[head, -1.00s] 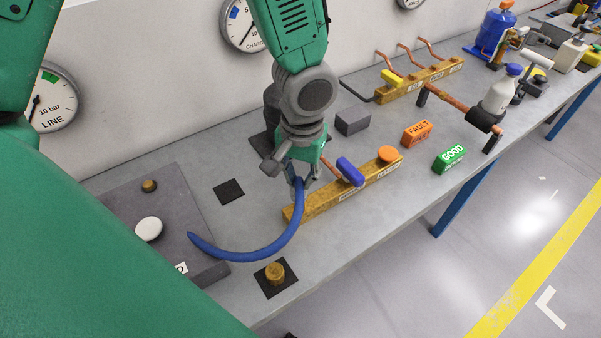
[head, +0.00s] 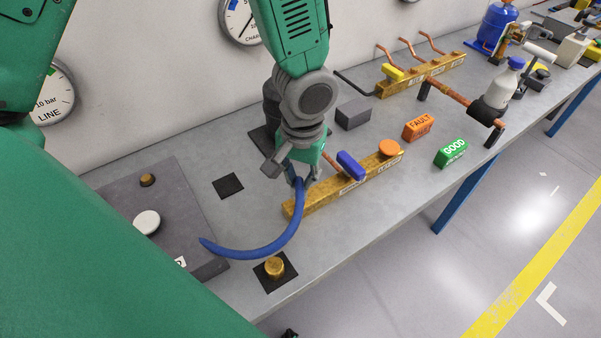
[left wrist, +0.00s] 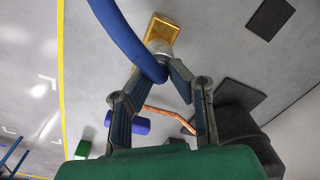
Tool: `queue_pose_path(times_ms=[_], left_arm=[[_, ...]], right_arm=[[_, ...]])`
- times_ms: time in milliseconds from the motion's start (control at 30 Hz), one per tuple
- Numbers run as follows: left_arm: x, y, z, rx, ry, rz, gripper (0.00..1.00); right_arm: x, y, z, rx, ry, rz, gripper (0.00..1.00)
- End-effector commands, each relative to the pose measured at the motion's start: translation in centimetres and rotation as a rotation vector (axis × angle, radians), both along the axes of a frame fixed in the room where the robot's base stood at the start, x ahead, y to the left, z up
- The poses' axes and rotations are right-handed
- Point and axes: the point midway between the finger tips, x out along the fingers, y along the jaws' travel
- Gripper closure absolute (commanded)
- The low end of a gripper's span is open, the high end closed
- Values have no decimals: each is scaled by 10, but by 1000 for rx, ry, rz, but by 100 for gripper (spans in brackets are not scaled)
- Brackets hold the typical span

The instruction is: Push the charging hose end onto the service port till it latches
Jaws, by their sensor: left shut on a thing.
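My left gripper (head: 303,178) is shut on the blue hose (head: 262,250), close to one end, over the near-left part of a wooden bar (head: 318,200). The hose curves down and left over the bench to its other end. In the left wrist view the hose (left wrist: 122,35) passes between the fingers of the left gripper (left wrist: 160,88). A pale metal piece (left wrist: 160,48) shows between the hose end and the wooden bar's end (left wrist: 163,28). I cannot tell whether it is the service port or a hose fitting, nor whether it is latched. My right gripper is not in view.
The bar carries a blue handle (head: 350,166) and an orange knob (head: 389,148). A brass cap (head: 274,266) stands on a black pad. A grey plate (head: 180,210) lies left. FAULT (head: 418,127) and GOOD (head: 450,152) blocks stand right. The bench front edge is close.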

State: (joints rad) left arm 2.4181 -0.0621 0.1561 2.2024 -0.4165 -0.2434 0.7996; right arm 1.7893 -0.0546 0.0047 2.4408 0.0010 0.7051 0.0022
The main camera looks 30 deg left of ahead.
Motion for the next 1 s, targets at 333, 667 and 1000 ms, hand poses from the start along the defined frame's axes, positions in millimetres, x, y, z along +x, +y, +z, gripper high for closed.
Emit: queue_pose_path(times_ms=[333,667,1000], left_arm=[[0,0,-3,1,0,0,63],[0,0,-2,0,0,0,60],[2,-2,50,-2,-7,0,60]], right_arm=[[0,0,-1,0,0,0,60],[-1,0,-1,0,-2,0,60],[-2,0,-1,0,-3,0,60]])
